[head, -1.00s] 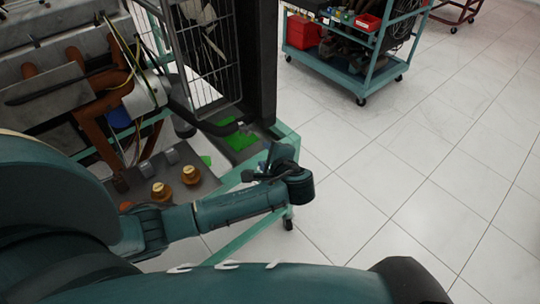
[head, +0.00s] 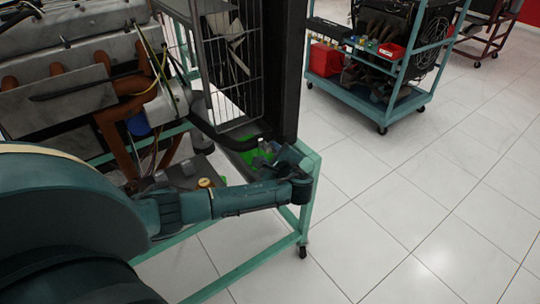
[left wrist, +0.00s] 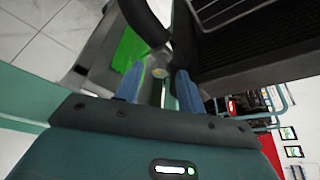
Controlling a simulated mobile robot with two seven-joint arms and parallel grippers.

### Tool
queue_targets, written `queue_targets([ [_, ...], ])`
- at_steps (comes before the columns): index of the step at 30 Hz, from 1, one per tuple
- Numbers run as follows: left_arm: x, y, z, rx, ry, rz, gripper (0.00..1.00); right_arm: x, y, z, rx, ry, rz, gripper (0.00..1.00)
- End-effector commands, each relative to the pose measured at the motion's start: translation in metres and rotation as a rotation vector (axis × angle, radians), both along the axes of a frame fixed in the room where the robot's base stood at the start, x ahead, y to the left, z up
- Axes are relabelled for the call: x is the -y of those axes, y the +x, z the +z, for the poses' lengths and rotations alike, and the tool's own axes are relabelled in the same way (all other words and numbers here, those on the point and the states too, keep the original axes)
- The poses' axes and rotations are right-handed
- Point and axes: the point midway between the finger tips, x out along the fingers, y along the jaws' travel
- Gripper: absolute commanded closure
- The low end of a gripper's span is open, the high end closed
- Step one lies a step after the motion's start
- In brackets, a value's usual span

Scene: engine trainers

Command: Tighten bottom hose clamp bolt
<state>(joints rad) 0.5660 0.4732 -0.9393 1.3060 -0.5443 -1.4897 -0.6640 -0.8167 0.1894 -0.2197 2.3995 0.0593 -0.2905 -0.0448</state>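The black lower hose (head: 226,139) runs below the radiator's caged side toward the frame corner. My left gripper (head: 268,160) is at the hose's right end, beside a green patch, and hides the clamp area in the head view. In the left wrist view the black hose (left wrist: 147,22) comes down from the top. A small metallic, yellowish piece, apparently the clamp bolt (left wrist: 159,73), shows between the two blue fingers of my left gripper (left wrist: 158,78). The fingers stand apart; I cannot tell whether they touch it. My right gripper is not in view.
The engine trainer's teal frame (head: 309,180) and the dark radiator post (head: 290,70) stand close to my gripper. The radiator (left wrist: 245,45) also fills the upper right of the wrist view. A teal tool cart (head: 385,112) stands behind. The tiled floor at right is clear.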

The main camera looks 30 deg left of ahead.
Motion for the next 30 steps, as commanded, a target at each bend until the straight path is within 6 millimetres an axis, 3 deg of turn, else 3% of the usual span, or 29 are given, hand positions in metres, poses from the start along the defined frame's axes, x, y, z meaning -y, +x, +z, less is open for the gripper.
queue_targets([
  [13,-0.0081,0.0063,-0.0027,0.001,-0.001,0.0,0.62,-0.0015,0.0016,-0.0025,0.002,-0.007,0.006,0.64],
  [27,-0.0078,0.006,-0.003,0.0,-0.001,0.0,1.0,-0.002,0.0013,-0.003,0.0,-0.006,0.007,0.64],
  [30,-0.0077,0.0059,-0.0031,0.0,-0.001,0.0,1.0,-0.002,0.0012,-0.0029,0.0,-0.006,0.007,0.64],
])
